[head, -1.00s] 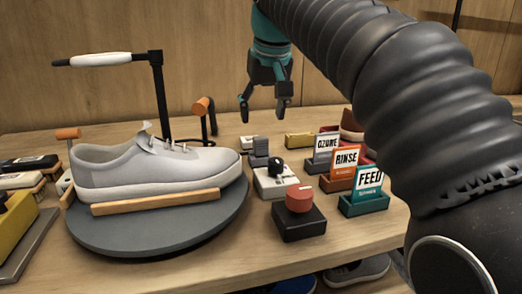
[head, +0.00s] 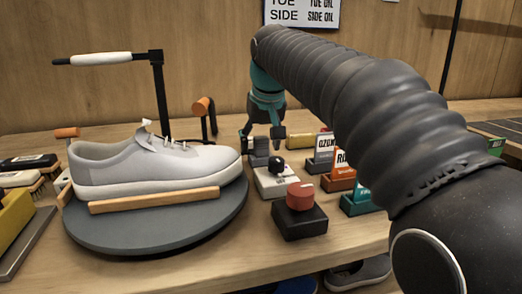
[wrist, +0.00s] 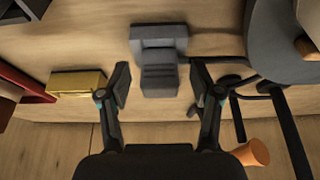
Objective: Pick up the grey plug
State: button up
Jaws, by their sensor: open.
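The grey plug (head: 260,148) stands on the table behind the white box with the black knob, partly hidden by my gripper in the head view. In the wrist view the grey plug (wrist: 158,78) is a ribbed, stepped grey block against a wider grey piece (wrist: 158,34). My gripper (head: 262,140) is open and points down over it. In the wrist view the fingers (wrist: 160,88) stand one on each side of the plug, with a gap on both sides; nothing is held.
A grey sneaker (head: 150,165) rests on a dark round turntable (head: 150,236) at left. In front are a white box with a black knob (head: 277,165) and a red-knobbed box (head: 300,197). Labelled card holders stand at right. A gold block (wrist: 77,83) lies left in the wrist view.

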jog(key=c, duration=1.2)
jog(key=shift+o, duration=0.2)
jog(key=shift+r, duration=0.1)
